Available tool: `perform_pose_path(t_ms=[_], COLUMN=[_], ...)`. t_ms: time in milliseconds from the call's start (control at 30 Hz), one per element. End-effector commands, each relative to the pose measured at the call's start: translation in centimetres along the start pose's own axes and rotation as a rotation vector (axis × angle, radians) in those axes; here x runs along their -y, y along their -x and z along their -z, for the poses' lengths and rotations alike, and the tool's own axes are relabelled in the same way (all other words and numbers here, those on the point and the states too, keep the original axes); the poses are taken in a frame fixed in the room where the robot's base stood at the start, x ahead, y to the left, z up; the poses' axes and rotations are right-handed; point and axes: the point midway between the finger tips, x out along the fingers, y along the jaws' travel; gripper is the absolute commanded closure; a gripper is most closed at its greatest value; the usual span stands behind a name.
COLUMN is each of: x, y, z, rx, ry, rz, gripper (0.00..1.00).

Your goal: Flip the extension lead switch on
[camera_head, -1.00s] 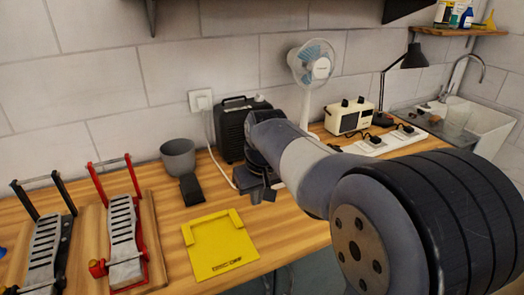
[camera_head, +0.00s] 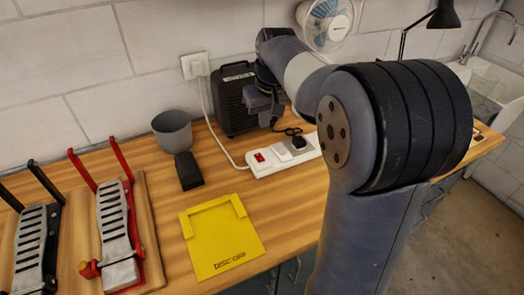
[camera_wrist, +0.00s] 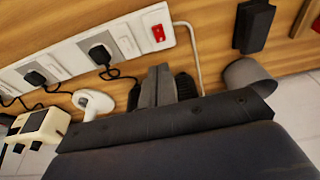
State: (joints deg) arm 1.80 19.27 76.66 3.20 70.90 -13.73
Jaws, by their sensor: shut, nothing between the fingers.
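The white extension lead (camera_head: 283,166) lies on the wooden bench with its red switch (camera_head: 259,157) at the left end. In the wrist view, the lead (camera_wrist: 70,62) runs across the upper left, and the red switch (camera_wrist: 158,33) is near its right end. I cannot tell the rocker's position for certain. My gripper (camera_head: 268,115) is above the bench, on the wall side of the lead, in front of the black box. Its fingers (camera_wrist: 165,78) show shut and empty in the wrist view, apart from the switch.
A black box (camera_head: 231,92) stands by the wall socket (camera_head: 194,65). A grey pot (camera_head: 172,131), a black block (camera_head: 189,171) and a yellow plate (camera_head: 222,243) are left of the lead. Black plugs (camera_wrist: 101,53) sit in the lead. Pedals (camera_head: 115,220) stand at far left.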

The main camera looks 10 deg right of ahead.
Motion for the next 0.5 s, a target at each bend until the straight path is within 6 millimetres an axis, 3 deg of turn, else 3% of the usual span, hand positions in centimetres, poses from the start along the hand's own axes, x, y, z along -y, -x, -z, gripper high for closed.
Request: perform_pose_path(t_ms=[167,500], x=[0.1,0.1], y=[-2.5,-9.7], z=[-0.1,-0.1], rx=[0.005,0.006], ry=[0.000,0.001], rz=[0.001,0.001], gripper=[1.00,1.00])
